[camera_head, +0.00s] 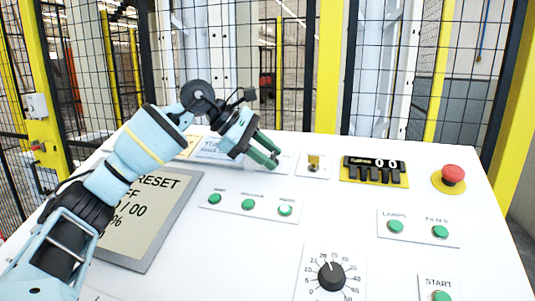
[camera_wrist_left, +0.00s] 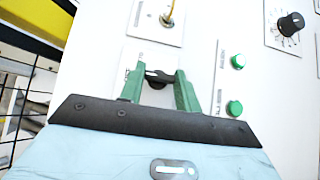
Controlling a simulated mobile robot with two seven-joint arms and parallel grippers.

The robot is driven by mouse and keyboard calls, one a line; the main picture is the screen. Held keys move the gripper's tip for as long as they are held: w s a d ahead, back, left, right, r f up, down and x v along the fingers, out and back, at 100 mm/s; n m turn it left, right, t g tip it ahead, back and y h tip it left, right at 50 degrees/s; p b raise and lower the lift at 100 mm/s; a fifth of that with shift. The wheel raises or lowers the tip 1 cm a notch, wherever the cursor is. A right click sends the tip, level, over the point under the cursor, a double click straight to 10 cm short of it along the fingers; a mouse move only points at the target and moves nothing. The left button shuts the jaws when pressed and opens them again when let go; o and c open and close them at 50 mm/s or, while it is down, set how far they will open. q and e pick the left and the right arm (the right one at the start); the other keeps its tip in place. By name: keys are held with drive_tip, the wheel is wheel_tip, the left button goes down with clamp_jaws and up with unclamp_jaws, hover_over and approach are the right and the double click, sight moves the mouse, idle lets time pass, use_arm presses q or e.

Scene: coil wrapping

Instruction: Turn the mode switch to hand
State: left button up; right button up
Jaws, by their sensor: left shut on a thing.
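The mode switch (camera_wrist_left: 158,77) is a small black knob on a white label plate, seen in the left wrist view between my left fingertips. My left gripper (camera_wrist_left: 160,80) has green fingers and is shut on this knob. In the head view my left gripper (camera_head: 272,158) reaches down to the panel from the left, and its fingers hide the knob there. Which way the knob points, and most of its label, cannot be made out. My right gripper is not in view.
Yellow-posted mesh fencing stands behind.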

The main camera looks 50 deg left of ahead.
use_arm(q)
drive_tip(key=shift+s+f+n+t+y+b, duration=0.15)
drive_tip(key=shift+n+t+y+b, duration=0.2)
drive_tip(key=shift+n, duration=0.3)
drive_tip(key=shift+w+f+n+t+y+b, duration=0.15)
drive_tip(key=shift+n+t+b, duration=0.1)
drive_tip(key=shift+n+t, duration=0.3)
drive_tip(key=n, duration=0.1)
drive_tip(key=n+t+y+b, duration=0.1)
drive_tip(key=shift+s+d+n, duration=0.15)
drive_tip(key=shift+n, duration=0.15)
drive_tip(key=shift+d+n+t+y+b, duration=0.1)
drive_tip(key=shift+n+t+y+b, duration=0.3)
drive_tip(key=shift+n+t+y, duration=0.6)
drive_tip(key=shift+d+r+n+y, duration=0.1)
drive_tip(key=shift+n+y, duration=0.4)
drive_tip(key=shift+n, duration=0.7)
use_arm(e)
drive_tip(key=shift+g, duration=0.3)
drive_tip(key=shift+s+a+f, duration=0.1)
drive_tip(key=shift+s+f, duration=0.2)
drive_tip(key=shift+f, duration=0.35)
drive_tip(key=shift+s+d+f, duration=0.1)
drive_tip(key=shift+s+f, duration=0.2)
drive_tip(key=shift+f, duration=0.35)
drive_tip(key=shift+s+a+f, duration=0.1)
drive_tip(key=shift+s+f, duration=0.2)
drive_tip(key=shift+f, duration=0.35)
use_arm(q)
drive_tip(key=o, duration=1)
